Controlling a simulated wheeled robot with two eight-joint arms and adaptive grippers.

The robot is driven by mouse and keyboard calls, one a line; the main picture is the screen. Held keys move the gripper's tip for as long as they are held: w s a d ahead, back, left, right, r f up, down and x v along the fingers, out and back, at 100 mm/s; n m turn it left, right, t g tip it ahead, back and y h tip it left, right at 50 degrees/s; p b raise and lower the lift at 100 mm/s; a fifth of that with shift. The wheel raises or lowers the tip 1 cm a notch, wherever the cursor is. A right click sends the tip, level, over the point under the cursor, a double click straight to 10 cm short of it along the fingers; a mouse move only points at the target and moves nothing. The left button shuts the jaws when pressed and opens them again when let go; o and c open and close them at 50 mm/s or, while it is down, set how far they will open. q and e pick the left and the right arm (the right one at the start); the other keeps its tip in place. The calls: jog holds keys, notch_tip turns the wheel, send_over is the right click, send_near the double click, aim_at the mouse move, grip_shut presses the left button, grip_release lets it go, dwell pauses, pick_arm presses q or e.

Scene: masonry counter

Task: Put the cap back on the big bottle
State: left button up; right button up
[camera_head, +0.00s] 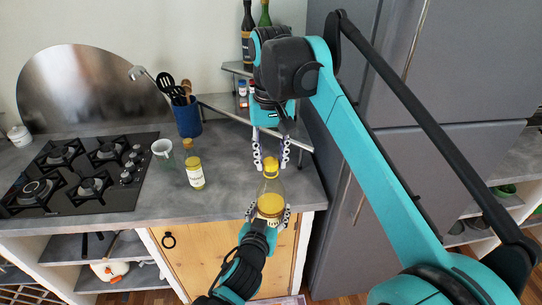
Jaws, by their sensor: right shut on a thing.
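My right gripper (271,162) points down from above and is shut on the cap, one finger on each side.
A smaller bottle with a yellow cap (194,170) and a glass (163,154) stand to the left on the grey counter (225,200). Behind are a blue utensil holder (188,119) and a corner shelf (222,105). A black gas hob (85,175) lies further left. A grey fridge (455,75) bounds the right.

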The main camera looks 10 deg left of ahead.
jog(key=shift+f, duration=0.5)
jog(key=m, duration=0.6)
jog(key=shift+a, duration=0.1)
jog(key=m, duration=0.7)
jog(key=shift+a+f, duration=0.1)
jog(key=m, duration=0.7)
jog(key=shift+w+m, duration=0.15)
jog(key=shift+m, duration=0.15)
jog(key=m, duration=0.4)
jog(key=shift+m, duration=0.3)
jog(key=m, duration=0.4)
jog(key=shift+w, duration=0.1)
jog(key=o, duration=0.7)
